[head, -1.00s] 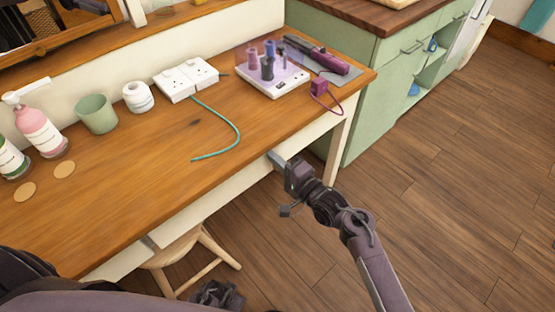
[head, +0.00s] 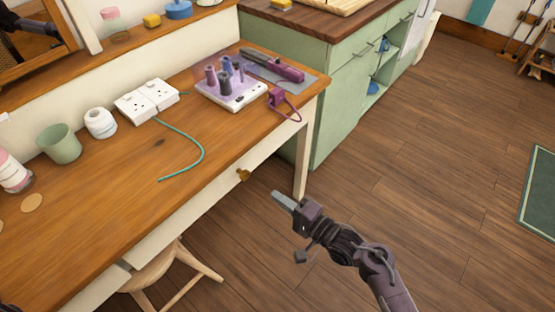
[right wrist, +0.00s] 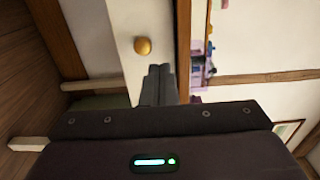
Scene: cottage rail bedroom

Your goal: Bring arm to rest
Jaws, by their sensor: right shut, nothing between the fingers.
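My right gripper (head: 281,200) is shut and empty. It hangs over the floor in front of the wooden desk (head: 95,205), apart from the drawer's round brass knob (head: 243,175). In the right wrist view the closed fingers (right wrist: 158,84) point toward the pale drawer front, with the knob (right wrist: 143,46) beyond them and a little to the left. The drawer looks closed. My left gripper does not show in the head view.
On the desk are a green cup (head: 60,144), a white socket block (head: 147,99) with a teal cable (head: 198,148), and a hair-tool set (head: 231,92). A stool (head: 172,277) stands below. A green cabinet (head: 345,85) stands behind. Open floor (head: 430,180) lies to the right.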

